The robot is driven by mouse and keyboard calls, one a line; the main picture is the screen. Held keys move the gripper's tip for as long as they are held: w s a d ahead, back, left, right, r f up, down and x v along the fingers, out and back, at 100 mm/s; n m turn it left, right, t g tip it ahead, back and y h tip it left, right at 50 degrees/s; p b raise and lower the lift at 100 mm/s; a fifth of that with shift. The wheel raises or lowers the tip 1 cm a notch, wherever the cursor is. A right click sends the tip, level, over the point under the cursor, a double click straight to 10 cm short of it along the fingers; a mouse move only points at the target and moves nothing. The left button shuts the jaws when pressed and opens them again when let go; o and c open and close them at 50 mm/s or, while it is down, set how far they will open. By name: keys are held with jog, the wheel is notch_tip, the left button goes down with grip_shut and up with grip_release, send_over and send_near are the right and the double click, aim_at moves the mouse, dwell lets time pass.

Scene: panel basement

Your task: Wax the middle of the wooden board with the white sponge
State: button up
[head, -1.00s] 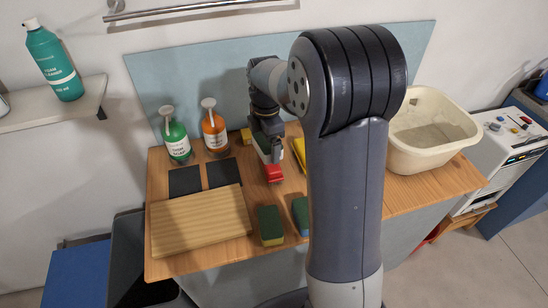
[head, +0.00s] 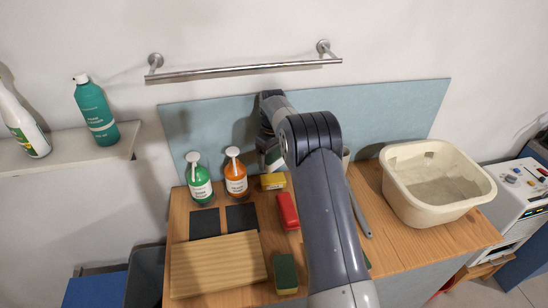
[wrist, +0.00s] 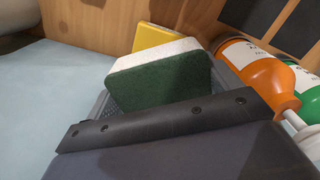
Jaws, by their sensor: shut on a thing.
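The white sponge (wrist: 155,78), white on top with a dark green scouring side, is held in my gripper (wrist: 170,95) in the wrist view. Grey ribbed finger surfaces show at its sides, and a dark bar of the gripper hides its lower part. In the head view my gripper (head: 270,150) is at the back of the table, near the blue panel and mostly behind my arm; a small white and green part of the sponge (head: 273,158) shows there. The wooden board (head: 218,264) lies flat at the table's front left, well apart from my gripper.
Green (head: 199,182) and orange (head: 236,178) bottles stand behind two dark pads (head: 223,219). A cream basin (head: 435,190) stands right.

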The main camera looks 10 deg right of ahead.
aim_at(273, 178)
jog(key=shift+f+b, duration=1.95)
jog(key=shift+f, duration=1.05)
jog(key=shift+f, duration=0.55)
jog(key=shift+r, duration=0.1)
jog(key=shift+r+p, duration=2.15)
jog(key=shift+r, duration=1.35)
jog(key=shift+f, duration=0.1)
